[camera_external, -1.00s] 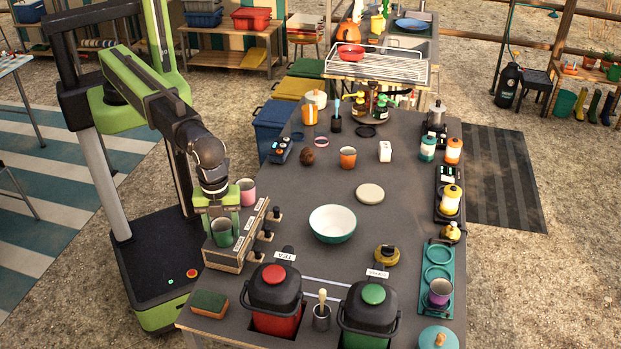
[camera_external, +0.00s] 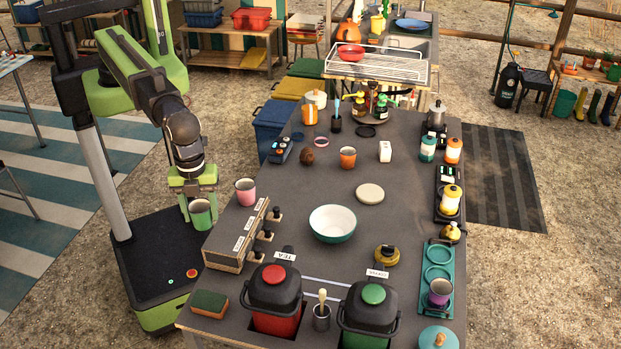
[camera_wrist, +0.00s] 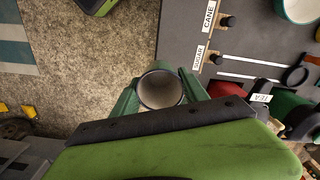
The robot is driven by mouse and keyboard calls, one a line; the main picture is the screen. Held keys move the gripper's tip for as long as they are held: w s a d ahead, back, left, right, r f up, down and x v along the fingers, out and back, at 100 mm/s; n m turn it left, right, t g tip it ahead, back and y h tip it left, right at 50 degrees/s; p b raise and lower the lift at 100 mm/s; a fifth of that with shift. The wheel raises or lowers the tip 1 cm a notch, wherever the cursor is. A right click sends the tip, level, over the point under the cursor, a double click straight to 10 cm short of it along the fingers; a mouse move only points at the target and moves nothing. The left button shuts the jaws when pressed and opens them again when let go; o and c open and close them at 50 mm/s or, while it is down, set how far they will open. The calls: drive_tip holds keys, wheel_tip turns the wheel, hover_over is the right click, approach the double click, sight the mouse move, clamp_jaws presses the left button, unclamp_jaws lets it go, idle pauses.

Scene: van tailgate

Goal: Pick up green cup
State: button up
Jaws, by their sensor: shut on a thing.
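The green cup (camera_external: 200,215) is held upright by my gripper (camera_external: 199,203), which is shut on it. In the external view, the cup hangs just left of the table's edge, beside the wooden box with labels, over my base. The wrist view looks into the cup's pale, empty-looking inside (camera_wrist: 160,89), with a green finger of my gripper (camera_wrist: 160,92) on each side. The lower part of the cup is hidden in the wrist view.
The wooden labelled box (camera_external: 228,258) with dark knobs stands at the table's left edge. A pink cup (camera_external: 245,192) is at its far end. A green and white bowl (camera_external: 333,224), a red-lidded bin (camera_external: 275,300) and a sponge (camera_external: 210,303) are nearby. Bare table lies around the bowl.

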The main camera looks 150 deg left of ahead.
drive_tip(key=s+d+r+p, duration=0.2)
drive_tip(key=d+r+p, duration=0.1)
drive_tip(key=d, duration=0.3)
drive_tip(key=shift+s+d+r, duration=0.25)
drive_tip(key=shift+s+r, duration=0.15)
drive_tip(key=shift+r, duration=0.2)
